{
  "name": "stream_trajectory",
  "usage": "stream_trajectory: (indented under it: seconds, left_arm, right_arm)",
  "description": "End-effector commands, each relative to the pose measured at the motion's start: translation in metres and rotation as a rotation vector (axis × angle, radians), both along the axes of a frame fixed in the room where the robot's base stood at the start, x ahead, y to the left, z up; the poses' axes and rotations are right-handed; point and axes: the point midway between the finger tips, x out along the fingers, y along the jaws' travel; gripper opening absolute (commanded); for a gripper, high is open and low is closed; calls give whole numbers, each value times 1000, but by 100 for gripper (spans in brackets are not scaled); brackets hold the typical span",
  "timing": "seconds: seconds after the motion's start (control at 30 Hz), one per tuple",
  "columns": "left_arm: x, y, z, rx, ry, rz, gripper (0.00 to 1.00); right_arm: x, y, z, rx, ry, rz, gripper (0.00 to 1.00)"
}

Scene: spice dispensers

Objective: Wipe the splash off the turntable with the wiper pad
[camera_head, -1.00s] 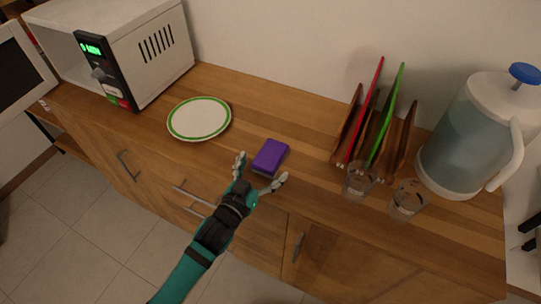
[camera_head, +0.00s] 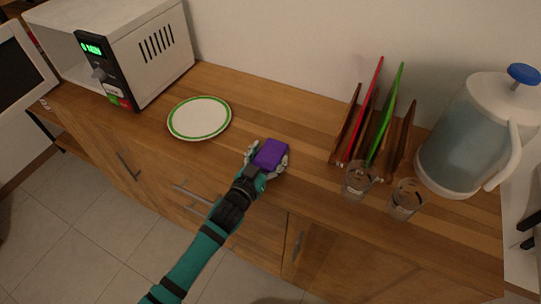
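The wiper pad (camera_head: 271,154) is a small purple block near the front edge of the wooden counter. My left gripper (camera_head: 268,157) has a finger on either side of it and looks closed on it; the pad is at or very near the counter top. The white microwave (camera_head: 155,50) stands at the back left, with its door swung open to the left. No turntable or splash can be made out inside it from here. My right gripper is not in view.
A white plate with a green rim (camera_head: 199,118) lies between the microwave and the pad. To the right are a wooden rack (camera_head: 404,145) with red and green boards, two clear glasses (camera_head: 359,181) (camera_head: 406,200), and a water jug (camera_head: 463,145) with a blue knob.

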Motion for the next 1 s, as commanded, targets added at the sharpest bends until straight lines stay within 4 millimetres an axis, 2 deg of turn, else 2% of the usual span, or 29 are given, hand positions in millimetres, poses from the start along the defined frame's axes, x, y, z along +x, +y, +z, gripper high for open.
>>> stream_trajectory:
  seconds: [0.1, 0.47, 0.57, 0.77, 0.87, 1.0]
  left_arm:
    - [0, 0, 0, 0, 0, 0, 37]
    - [0, 0, 3, 0, -1, 0, 36]
    - [0, 0, 10, -1, -3, 0, 36]
    - [1, 0, 36, -2, -6, -1, 36]
    - [-18, -2, 35, -2, 3, -3, 36]
    - [-53, -4, 38, -4, 3, 0, 36]
  right_arm:
    - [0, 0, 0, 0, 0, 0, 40]
    - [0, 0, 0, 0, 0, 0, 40]
    - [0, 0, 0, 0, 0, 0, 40]
    - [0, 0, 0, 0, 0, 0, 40]
    - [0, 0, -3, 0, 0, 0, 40]
    - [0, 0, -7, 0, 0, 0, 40]
